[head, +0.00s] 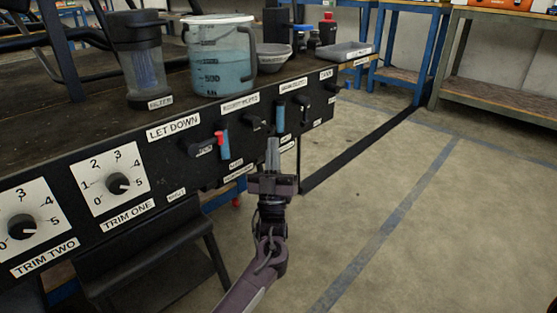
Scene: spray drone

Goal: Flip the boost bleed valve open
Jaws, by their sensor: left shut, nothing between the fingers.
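The dark front panel (160,158) runs along the bench edge and carries several small levers and valves. One handle is blue with a red top (222,143). Another is a blue upright handle (281,113), and black ones sit beside them. Their small labels are too blurred to read, so I cannot tell which is the boost bleed valve. My left gripper (272,152) is shut and empty, fingers pointing up, in front of the panel just below and left of the blue upright handle. Contact with the panel cannot be told. My right gripper is not in view.
Two dials, trim one (118,183) and trim two (22,227), are on the panel's left. A filter canister (139,60), a jug of blue liquid (220,60) and a bowl (272,57) stand on the bench top. The floor at right is clear.

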